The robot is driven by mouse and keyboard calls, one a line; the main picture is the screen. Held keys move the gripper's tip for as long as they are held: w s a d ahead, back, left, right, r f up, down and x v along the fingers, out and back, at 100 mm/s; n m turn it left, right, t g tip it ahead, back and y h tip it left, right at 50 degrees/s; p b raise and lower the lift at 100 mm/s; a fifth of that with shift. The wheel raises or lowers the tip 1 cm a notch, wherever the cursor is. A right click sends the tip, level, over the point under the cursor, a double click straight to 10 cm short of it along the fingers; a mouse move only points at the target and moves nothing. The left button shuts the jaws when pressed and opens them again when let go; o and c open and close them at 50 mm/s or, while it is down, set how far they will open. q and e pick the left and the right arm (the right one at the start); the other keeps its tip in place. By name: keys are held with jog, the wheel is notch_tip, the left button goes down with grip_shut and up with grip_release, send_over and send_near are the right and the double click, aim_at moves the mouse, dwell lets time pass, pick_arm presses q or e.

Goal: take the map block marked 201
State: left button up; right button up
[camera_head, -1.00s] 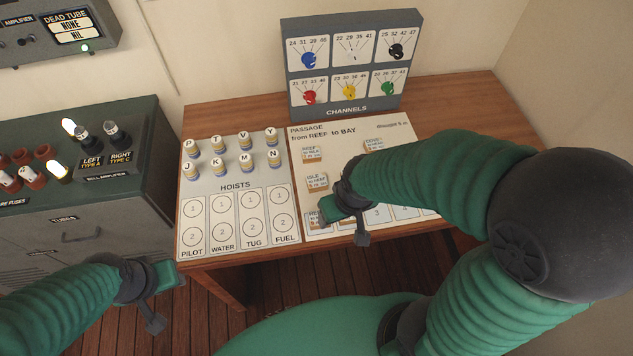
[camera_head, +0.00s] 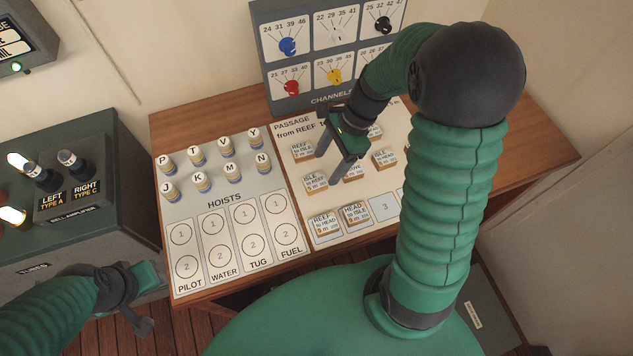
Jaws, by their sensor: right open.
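Small tan map blocks with white printed tops lie on the white passage board (camera_head: 291,128). Their small numbers are too blurred for me to tell which is marked 201. One reading REEF to ISLE (camera_head: 302,150) and one reading ISLE to REEF (camera_head: 315,183) lie at the left. Another block (camera_head: 385,158) lies right of my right gripper (camera_head: 338,168). The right gripper is open above the loose blocks, fingers pointing down, and partly hides a block (camera_head: 352,174). REEF to HEAD (camera_head: 324,224) and HEAD to ISLE (camera_head: 355,214) lie in the front row. My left gripper (camera_head: 143,299) is low at the left, away from the blocks.
The hoists board (camera_head: 217,204) with several lettered round pieces lies left of the passage board. The channels panel (camera_head: 264,75) with coloured knobs stands behind. Slot 3 (camera_head: 383,207) is bare. My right arm hides the board's right side.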

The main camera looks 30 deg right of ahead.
aim_at(316, 180)
jog(key=x, duration=0.6)
jog(key=shift+s+a+b, duration=0.1)
jog(key=shift+a+b, duration=0.25)
jog(key=shift+a, duration=0.1)
jog(key=shift+f, duration=0.25)
jog(key=shift+w+d+f, duration=0.15)
jog(key=shift+w+d, duration=0.05)
jog(key=shift+w, duration=0.15)
jog(key=shift+s, duration=0.15)
jog(key=c, duration=0.7)
jog(key=shift+a, duration=0.1)
grip_shut()
